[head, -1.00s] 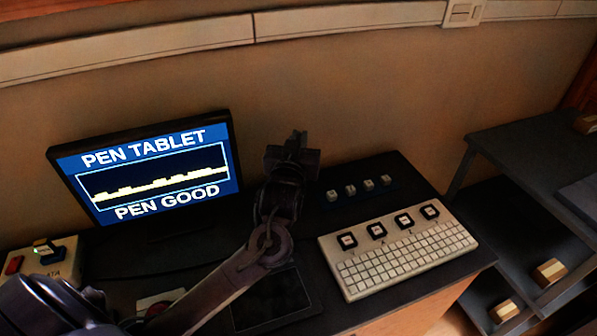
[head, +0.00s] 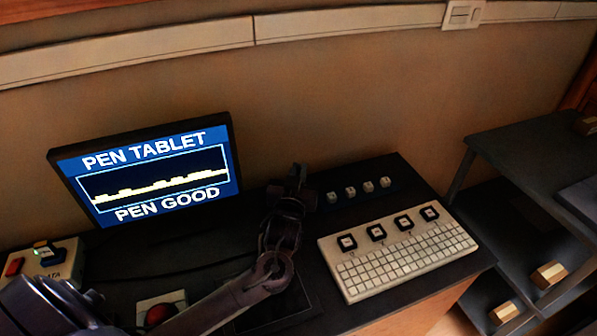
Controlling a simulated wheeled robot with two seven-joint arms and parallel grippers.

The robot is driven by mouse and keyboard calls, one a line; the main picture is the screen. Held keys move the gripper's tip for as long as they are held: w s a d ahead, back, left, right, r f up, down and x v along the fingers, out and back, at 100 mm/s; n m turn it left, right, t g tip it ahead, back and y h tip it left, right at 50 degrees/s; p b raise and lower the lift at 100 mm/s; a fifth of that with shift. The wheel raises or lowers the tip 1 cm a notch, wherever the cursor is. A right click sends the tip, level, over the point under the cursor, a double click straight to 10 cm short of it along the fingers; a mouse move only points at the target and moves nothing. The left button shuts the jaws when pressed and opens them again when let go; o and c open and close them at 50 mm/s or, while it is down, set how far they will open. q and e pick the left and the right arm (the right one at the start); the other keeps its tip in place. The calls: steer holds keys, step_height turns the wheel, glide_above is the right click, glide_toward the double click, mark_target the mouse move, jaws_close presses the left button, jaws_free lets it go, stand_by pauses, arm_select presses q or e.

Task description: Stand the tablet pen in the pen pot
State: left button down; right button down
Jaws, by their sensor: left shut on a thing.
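My left gripper (head: 292,196) is shut above the dark desk, between the monitor and the white keyboard. A slim dark upright piece (head: 298,173) sticks up at its tip. It appears to be the tablet pen, but it is dark and hard to tell from the fingers. The black tablet (head: 290,306) lies flat on the desk, partly covered by my left forearm. I cannot make out the pen pot; it may be hidden behind the arm or gripper. My right gripper is not in view.
A monitor (head: 150,180) reading "PEN TABLET" and "PEN GOOD" stands at left. A white keyboard (head: 400,250) and a row of small white keys (head: 350,191) are at right. A red button (head: 158,312) is at front left. Dark shelves (head: 540,150) stand beyond the desk's right edge.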

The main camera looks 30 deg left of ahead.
arm_select(q)
steer(key=c, duration=1.5)
jaws_free()
steer(key=shift+f, duration=0.1)
steer(key=shift+r+b+v, duration=0.1)
steer(key=shift+b+v, duration=0.2)
steer(key=shift+v, duration=2.7)
steer(key=shift+r+b+v, duration=0.15)
steer(key=shift+b+v, duration=0.1)
steer(key=shift+v, duration=2.75)
